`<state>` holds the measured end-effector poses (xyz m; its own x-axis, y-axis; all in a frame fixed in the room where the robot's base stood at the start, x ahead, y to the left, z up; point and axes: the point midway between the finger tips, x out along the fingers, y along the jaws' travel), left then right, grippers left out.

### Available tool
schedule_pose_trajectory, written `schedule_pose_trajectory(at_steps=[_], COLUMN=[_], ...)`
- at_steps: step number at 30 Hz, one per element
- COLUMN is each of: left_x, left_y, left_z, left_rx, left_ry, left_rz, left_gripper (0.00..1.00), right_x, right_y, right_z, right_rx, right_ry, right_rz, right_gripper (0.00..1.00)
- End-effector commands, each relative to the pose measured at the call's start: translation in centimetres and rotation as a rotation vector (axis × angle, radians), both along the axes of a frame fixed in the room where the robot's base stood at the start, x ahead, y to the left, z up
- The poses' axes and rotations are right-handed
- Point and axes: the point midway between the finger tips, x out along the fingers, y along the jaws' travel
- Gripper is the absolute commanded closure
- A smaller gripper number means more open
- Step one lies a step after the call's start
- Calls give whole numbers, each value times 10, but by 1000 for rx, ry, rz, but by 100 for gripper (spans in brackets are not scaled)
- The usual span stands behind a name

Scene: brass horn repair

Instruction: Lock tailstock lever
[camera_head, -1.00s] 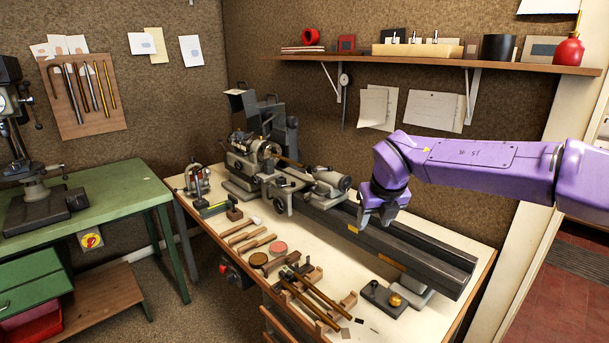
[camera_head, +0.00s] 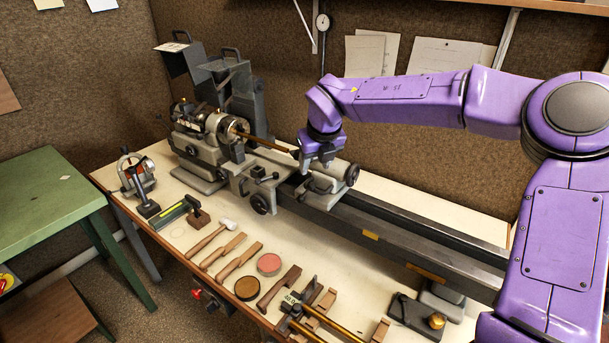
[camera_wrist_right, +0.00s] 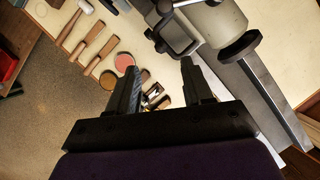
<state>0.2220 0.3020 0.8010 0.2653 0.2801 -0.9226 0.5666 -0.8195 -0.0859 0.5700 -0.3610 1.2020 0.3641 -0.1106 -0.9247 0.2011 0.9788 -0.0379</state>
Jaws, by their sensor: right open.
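The grey tailstock (camera_head: 328,188) sits on the lathe bed (camera_head: 400,233), with its round handwheel (camera_head: 351,175) facing right. My right gripper (camera_head: 316,163) is over the tailstock, pointing down, and covers its upper left part. The right wrist view shows that gripper (camera_wrist_right: 160,80) open, with nothing held between its fingers. The tailstock body (camera_wrist_right: 215,22) is just beyond the right fingertip there. I cannot make out the tailstock lever for certain; it may be hidden by the gripper. A brass rod (camera_head: 262,141) runs from the headstock (camera_head: 208,140) towards the tailstock. My left gripper is out of view.
The cream bench (camera_head: 180,235) carries a mallet (camera_head: 212,236), wooden-handled tools, round tins (camera_head: 269,264) and brass rods on wooden rests along its front. A dark block with a brass knob (camera_head: 437,321) stands at the front right. The wall is close behind the lathe.

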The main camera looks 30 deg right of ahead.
Motion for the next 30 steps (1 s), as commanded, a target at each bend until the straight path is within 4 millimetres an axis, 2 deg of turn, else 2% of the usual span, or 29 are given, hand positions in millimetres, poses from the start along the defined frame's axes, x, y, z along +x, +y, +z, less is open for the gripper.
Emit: schedule_pose_trajectory(at_steps=[6,12,16,22,23,27,30], left_x=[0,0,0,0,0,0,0], left_y=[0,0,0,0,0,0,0], left_z=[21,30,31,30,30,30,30], left_rx=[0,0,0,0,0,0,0], left_ry=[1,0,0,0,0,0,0], left_rz=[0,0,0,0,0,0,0], left_gripper=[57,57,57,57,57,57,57], right_x=[17,29,32,33,32,32,32], right_y=[-6,-9,-10,-10,-10,-10,-10], right_z=[-43,-74,-82,-83,-83,-83,-83], right_rx=[-3,-1,-1,-1,-1,-1,0], right_ry=[8,3,0,0,0,0,1], right_rz=[-1,-1,-1,-1,-1,-1,-1], right_gripper=[50,50,50,50,53,98,100])
